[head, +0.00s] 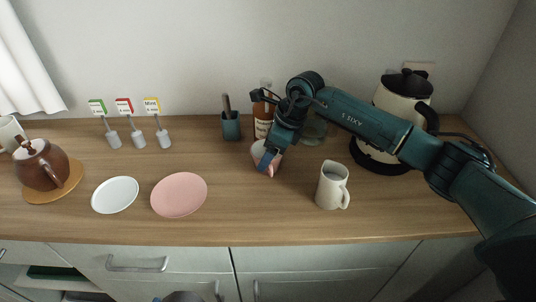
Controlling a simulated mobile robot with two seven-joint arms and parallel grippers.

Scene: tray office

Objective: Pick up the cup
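A small pale pink cup (272,170) stands on the wooden counter near the middle, mostly hidden by my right gripper. My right gripper (267,160) points down at this cup, with a blue finger in front of it. Whether the fingers are open or closed on the cup cannot be made out. The cup appears to be at counter level. My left gripper is not in view.
A white jug (332,187) stands right of the cup; a kettle (398,105) is behind my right arm. A bottle (263,120) and dark holder (231,127) stand behind. Pink plate (179,195), white plate (115,195) and brown teapot (45,167) are left.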

